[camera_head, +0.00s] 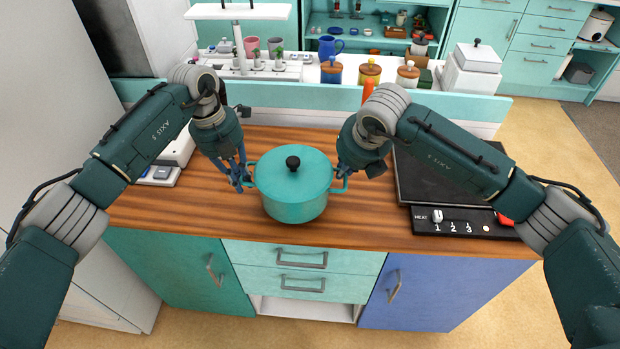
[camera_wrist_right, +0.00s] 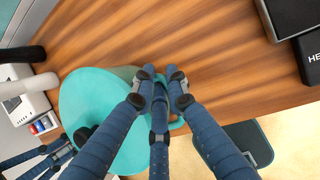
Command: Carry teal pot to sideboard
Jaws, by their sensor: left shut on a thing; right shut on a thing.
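The teal pot (camera_head: 292,199) has its lid on, with a black knob, and stands upright at the wooden counter (camera_head: 160,212). I cannot tell whether it touches the wood. My left gripper (camera_head: 243,180) is shut on the pot's left handle. My right gripper (camera_head: 341,176) is shut on the right handle. In the right wrist view the blue fingers of my right gripper (camera_wrist_right: 160,95) close around the teal handle, and part of the pot (camera_wrist_right: 95,110) shows beside them. The sideboard cannot be made out for certain.
A black hotplate (camera_head: 450,180) with a control panel (camera_head: 465,222) lies right of the pot. Bare wood shows in front of the pot. Open floor (camera_head: 540,130) lies at the right.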

